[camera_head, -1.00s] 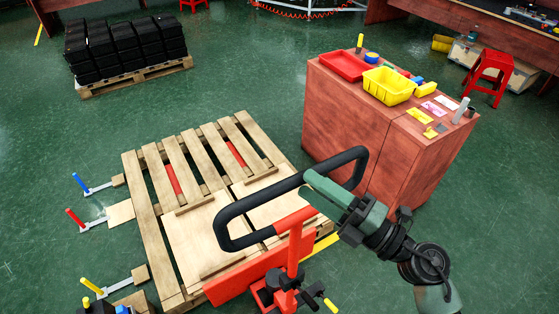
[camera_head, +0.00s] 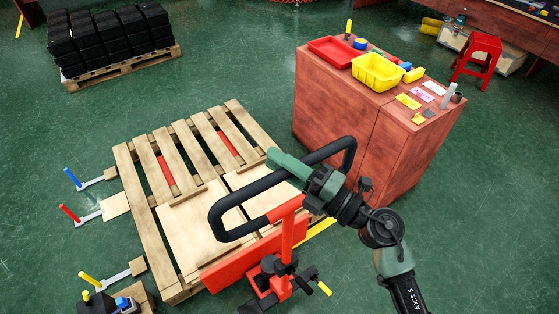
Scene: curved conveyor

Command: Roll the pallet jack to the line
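The red pallet jack (camera_head: 288,240) stands at the near end of a wooden pallet (camera_head: 143,209). Its red forks show between the slats, under the pallet's top boards. Its black loop handle (camera_head: 234,203) leans above the pallet. My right gripper (camera_head: 275,157) has green fingers lying across the far right part of the handle loop, with the arm coming from the lower right. From this angle I cannot tell whether the fingers grip the bar or only lie over it.
A red-brown cabinet (camera_head: 337,117) with red and yellow bins stands close right of the handle. A second pallet (camera_head: 125,72) with black stacks is at back left. Blue, red and yellow posts stand left of the jack's pallet. Green floor is open between the pallets.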

